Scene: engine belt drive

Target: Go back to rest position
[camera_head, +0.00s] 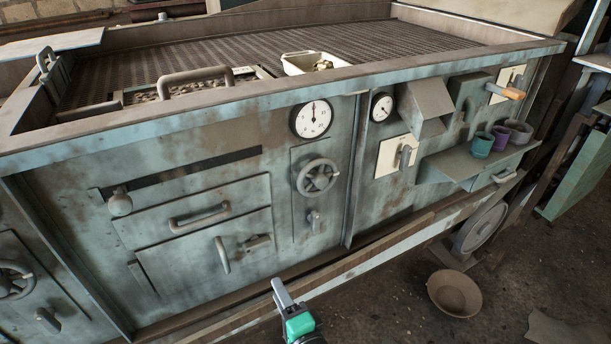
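The machine front carries a handwheel (318,178), a round gauge (312,119), levers and drawer handles. A white tray (304,68) sits on the mesh top. Several cups stand on a shelf (455,163) at right. A bowl (454,292) lies on the floor.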

